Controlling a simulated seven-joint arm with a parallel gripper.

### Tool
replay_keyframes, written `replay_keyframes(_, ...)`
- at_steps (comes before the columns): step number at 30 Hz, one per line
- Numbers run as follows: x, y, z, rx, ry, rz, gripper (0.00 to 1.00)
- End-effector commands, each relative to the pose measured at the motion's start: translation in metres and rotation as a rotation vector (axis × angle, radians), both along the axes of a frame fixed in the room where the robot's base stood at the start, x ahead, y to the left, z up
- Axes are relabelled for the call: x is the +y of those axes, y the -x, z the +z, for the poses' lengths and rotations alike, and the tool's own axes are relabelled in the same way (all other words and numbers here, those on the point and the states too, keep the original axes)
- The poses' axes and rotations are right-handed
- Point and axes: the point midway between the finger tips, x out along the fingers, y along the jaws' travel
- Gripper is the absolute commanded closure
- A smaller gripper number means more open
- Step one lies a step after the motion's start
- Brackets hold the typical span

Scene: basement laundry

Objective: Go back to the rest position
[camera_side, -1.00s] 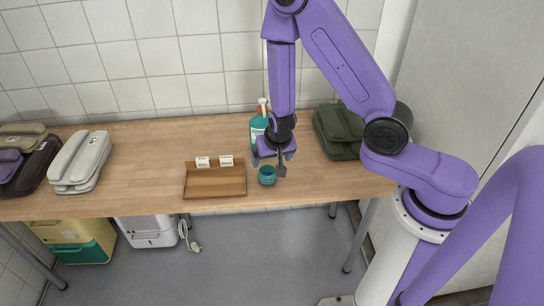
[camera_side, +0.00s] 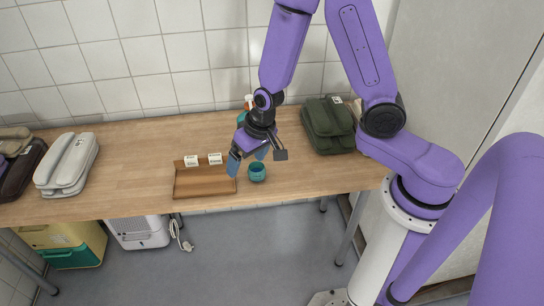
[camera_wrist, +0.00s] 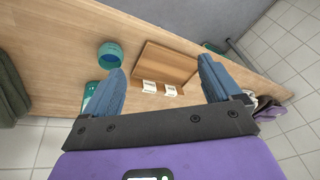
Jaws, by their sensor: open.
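My gripper (camera_side: 247,161) is open and empty, held above the wooden table (camera_side: 130,150) over the right part of the brown tray. Its two blue fingers stand wide apart in the wrist view (camera_wrist: 160,90), with nothing between them but the view of the tray and table below. A teal cup (camera_side: 257,173) stands upright on the table just right of the tray, apart from the fingers; it also shows in the wrist view (camera_wrist: 110,53).
The shallow brown tray (camera_side: 205,187) has two small white labelled cards (camera_side: 191,161) at its back edge. A spray bottle (camera_side: 248,103) stands behind my gripper, partly hidden. A green bag (camera_side: 328,125) lies at right, a grey case (camera_side: 67,163) at left. The table's middle left is clear.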

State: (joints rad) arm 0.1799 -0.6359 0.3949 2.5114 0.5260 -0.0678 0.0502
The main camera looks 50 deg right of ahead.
Motion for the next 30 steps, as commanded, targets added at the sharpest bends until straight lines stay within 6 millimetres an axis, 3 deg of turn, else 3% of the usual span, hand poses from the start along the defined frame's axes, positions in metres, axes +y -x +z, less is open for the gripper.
replay_keyframes(7,0.025,0.047,0.037,0.057,-0.031,0.314,0.09)
replay_keyframes(14,0.027,0.101,0.069,0.107,-0.007,0.597,0.09)
replay_keyframes(24,-0.004,0.180,0.112,0.149,0.109,0.983,0.09)
replay_keyframes(30,-0.028,0.212,0.130,0.154,0.194,1.143,0.09)
